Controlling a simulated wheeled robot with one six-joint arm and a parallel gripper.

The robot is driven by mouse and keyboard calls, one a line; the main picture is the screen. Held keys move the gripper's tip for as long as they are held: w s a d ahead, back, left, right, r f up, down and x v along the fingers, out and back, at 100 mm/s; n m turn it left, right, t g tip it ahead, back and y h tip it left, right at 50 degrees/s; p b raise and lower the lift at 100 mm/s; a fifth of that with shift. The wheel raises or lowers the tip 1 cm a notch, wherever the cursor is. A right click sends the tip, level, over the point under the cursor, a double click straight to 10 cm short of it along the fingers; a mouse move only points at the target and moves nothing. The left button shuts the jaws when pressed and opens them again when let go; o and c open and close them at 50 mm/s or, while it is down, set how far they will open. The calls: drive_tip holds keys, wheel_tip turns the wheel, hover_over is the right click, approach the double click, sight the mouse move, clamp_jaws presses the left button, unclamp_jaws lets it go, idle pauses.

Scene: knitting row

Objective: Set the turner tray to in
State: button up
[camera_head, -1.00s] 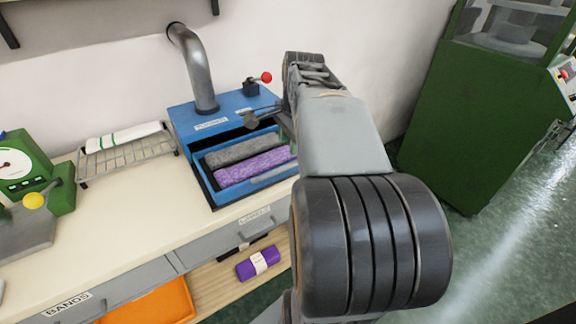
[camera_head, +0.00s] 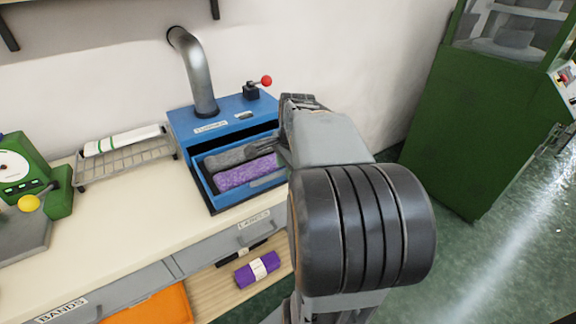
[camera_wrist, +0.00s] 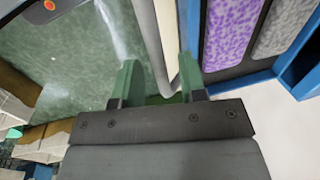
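The turner (camera_head: 185,122) is a blue box on the counter, with a pipe rising from its top. Its tray (camera_head: 235,198) is pulled out at the front and holds a grey knitted piece (camera_head: 222,158) and a purple one (camera_head: 240,174). In the wrist view the tray's blue wall (camera_wrist: 189,12) is at the upper right. In the head view my arm partly covers the tray's right end.
A red-knobbed lever (camera_head: 266,81) stands on the turner's back right. A wire rack (camera_head: 125,163) with a white cloth is to the left. A purple roll (camera_head: 257,270) lies below the counter. A green machine (camera_head: 475,120) stands at the right.

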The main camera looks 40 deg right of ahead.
clamp_jaws()
drive_tip(key=shift+w, duration=0.1)
idle(0.3)
